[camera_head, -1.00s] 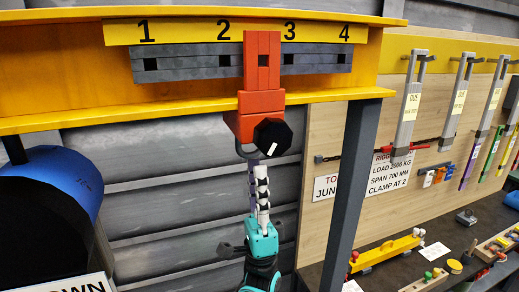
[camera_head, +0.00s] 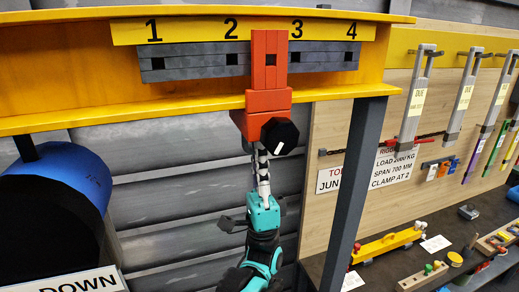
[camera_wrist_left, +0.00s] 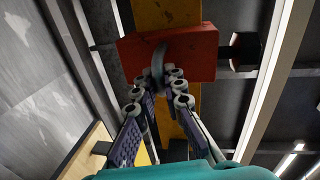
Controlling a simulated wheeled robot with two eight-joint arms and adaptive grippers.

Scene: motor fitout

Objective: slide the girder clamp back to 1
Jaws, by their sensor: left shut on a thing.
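The red-orange girder clamp (camera_head: 270,62) hangs on the yellow girder (camera_head: 60,70), over the slotted grey bar between the marks 2 and 3. It also shows from below in the left wrist view (camera_wrist_left: 195,55). Its black knob (camera_head: 279,136) faces right and front. A grey hook-shaped loop (camera_wrist_left: 159,60) hangs under the clamp. My left gripper (camera_head: 261,158) is right below the clamp, reaching up from underneath. In the left wrist view its fingers (camera_wrist_left: 166,82) are shut on the loop, and their tips hide its lower end. My right gripper is in no view.
The number strip (camera_head: 180,30) and the grey bar (camera_head: 190,62) with square holes run along the girder. A dark post (camera_head: 352,180) stands right of the clamp. A blue-and-black drum (camera_head: 50,200) is at left. The bench (camera_head: 450,235) at right holds several tools.

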